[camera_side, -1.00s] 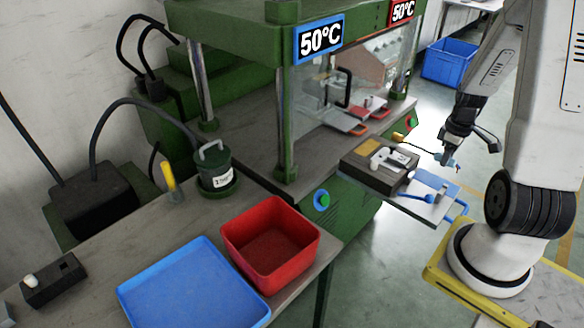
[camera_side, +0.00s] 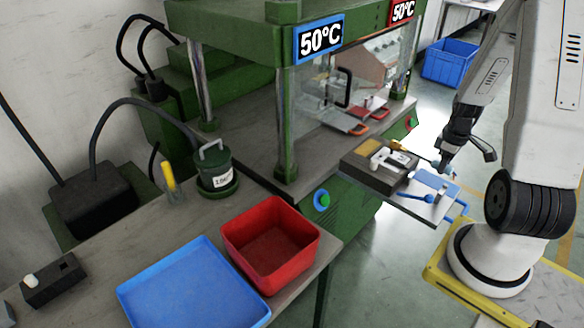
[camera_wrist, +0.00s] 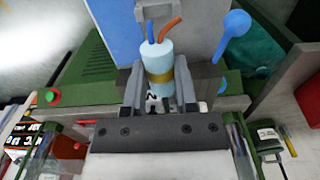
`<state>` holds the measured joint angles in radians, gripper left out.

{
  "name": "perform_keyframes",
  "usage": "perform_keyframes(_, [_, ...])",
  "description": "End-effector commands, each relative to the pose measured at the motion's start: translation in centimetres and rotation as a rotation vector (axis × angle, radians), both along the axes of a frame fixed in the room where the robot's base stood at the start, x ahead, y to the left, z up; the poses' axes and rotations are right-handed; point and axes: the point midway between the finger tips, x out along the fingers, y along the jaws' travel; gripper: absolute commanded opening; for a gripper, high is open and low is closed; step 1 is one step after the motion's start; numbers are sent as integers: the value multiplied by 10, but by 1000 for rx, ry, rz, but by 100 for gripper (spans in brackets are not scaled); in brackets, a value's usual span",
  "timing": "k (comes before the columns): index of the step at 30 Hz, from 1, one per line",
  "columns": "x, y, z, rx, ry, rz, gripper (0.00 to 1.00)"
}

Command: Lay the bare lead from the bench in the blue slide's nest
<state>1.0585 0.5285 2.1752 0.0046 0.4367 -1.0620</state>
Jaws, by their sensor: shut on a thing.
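My gripper (camera_side: 443,166) is shut on the bare lead, seen best between the jaws (camera_wrist: 160,82) in the wrist view. The lead shows there as a pale blue cylinder (camera_wrist: 158,58) with a brass band and blue and orange wires at its end. In the side view it is a small pale blue piece (camera_side: 452,174) at the fingertips, above the far edge of the blue slide (camera_side: 427,187). The slide is pulled out in front of the press and also shows in the wrist view (camera_wrist: 112,22). Its nest is too small to make out.
A dark block with white fittings (camera_side: 378,166) stands beside the slide. A red slide (camera_side: 366,108) sits further back in the green press (camera_side: 285,130). A red bin (camera_side: 270,240) and a blue tray (camera_side: 195,285) stand on the bench at the front left.

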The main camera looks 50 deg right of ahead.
Motion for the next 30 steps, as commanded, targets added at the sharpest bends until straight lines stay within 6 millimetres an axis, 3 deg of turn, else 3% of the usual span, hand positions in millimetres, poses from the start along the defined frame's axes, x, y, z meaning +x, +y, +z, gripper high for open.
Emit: perform_keyframes(30, [0, 0, -49, 1, 0, 0, 0])
